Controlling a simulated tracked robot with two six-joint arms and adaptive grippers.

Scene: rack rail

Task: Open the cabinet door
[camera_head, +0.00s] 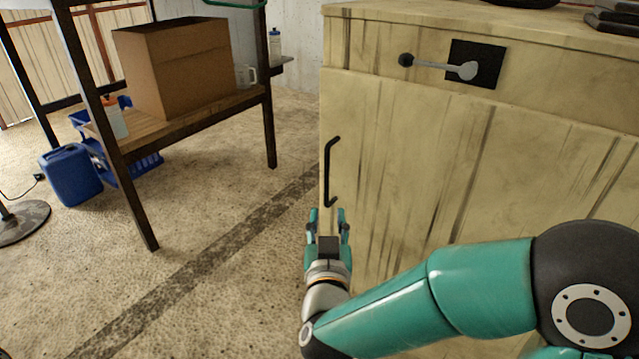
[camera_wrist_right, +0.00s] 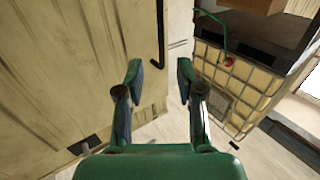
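The wooden cabinet door (camera_head: 440,180) is pale and streaked and looks shut. Its black bar handle (camera_head: 330,172) stands upright near the left edge; it also shows in the right wrist view (camera_wrist_right: 160,32). My right gripper (camera_head: 326,216) is at the lower end of the handle, fingers pointing up toward it. In the right wrist view the two fingers (camera_wrist_right: 160,75) are spread and nothing is between them; the handle is beyond the fingertips. My left gripper is in neither view.
A drawer front above the door carries a grey lever latch (camera_head: 440,67) on a black plate. At the left, a shelf table holds a cardboard box (camera_head: 180,68), with a blue jerrycan (camera_head: 70,175) on the floor.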

